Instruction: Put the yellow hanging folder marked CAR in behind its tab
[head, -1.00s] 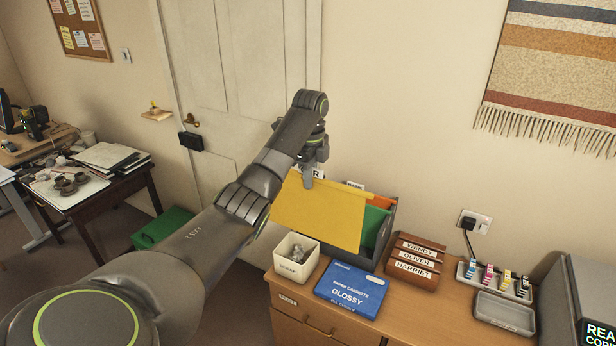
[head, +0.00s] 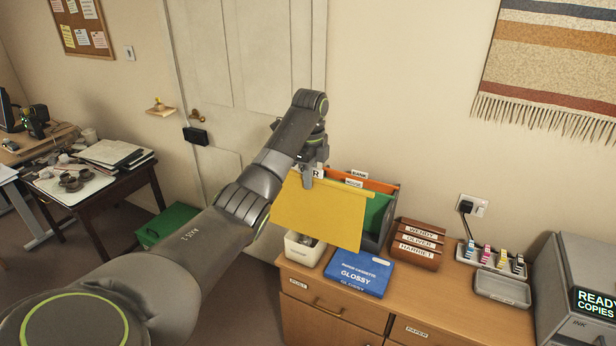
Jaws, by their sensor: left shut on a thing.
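My left gripper (head: 313,178) is shut on the top edge of the yellow hanging folder (head: 318,215). The folder hangs tilted in front of the file box (head: 384,228) and above the cabinet top. Its white tab is partly covered by the gripper; only a final R shows. The grey box stands at the back of the cabinet and holds an orange folder (head: 375,184) with a tab marked BANK and a green folder (head: 375,213) with a tab that seems to read HOUSE. The yellow folder hides the box's left part. My right gripper is not in view.
A white scrap bin (head: 302,250) and a blue GLOSSY paper box (head: 359,273) stand in front of the file box on the wooden cabinet (head: 440,306).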

